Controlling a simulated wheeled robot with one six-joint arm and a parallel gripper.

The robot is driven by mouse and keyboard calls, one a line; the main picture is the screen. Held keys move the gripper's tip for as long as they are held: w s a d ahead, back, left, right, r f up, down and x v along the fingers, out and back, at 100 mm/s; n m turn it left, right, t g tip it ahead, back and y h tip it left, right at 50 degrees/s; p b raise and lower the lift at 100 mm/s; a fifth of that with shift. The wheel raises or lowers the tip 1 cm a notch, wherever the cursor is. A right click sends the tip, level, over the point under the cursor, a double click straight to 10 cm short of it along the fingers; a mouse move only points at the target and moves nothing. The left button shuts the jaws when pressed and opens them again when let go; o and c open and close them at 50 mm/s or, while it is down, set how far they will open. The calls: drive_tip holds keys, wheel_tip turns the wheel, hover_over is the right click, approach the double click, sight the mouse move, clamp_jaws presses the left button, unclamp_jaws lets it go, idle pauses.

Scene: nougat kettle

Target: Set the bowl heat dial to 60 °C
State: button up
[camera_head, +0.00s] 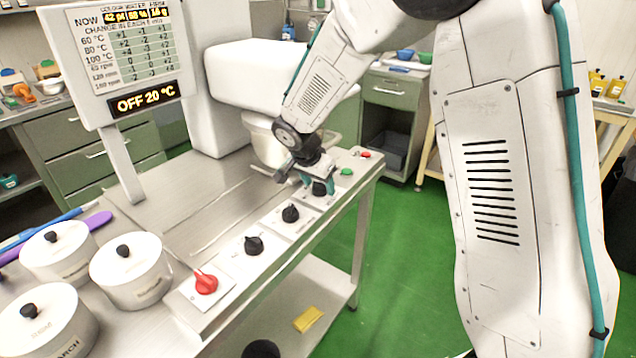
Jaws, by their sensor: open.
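A row of dials runs along the front edge of the steel bench: a red dial (206,283) nearest, then a black dial (253,245), another black dial (290,213) and a far black dial (319,188). Their labels are too small to read, so I cannot tell which is the bowl heat dial. My gripper (318,181) is open, its teal fingers pointing down around the far black dial. I cannot tell whether they touch it. The display (146,98) reads OFF 20 °C. The white bowl (268,140) is under the mixer head, partly hidden by my arm.
A green button (346,171) and a red button (365,155) sit just beyond the far dial. Lidded white pots (133,270) stand at the bench's left. A board (128,55) lists 60, 80 and 100 °C rows. Green floor (400,270) is open at right.

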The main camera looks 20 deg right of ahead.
drive_tip(key=c, duration=1)
drive_tip(key=shift+n, duration=0.3)
drive_tip(key=n+y, duration=0.1)
drive_tip(key=n, duration=0.1)
drive_tip(key=n+t+y, duration=0.1)
drive_tip(key=n, duration=0.2)
drive_tip(key=shift+s+d+n, duration=0.1)
drive_tip(key=shift+d+n, duration=0.05)
drive_tip(key=shift+n, duration=0.15)
drive_tip(key=n+y, duration=0.1)
drive_tip(key=n, duration=0.1)
drive_tip(key=n+y, duration=0.1)
drive_tip(key=n, duration=0.2)
drive_tip(key=shift+d+n+t, duration=0.15)
drive_tip(key=shift+n+t, duration=0.15)
drive_tip(key=shift+t, duration=0.1)
drive_tip(key=o, duration=1)
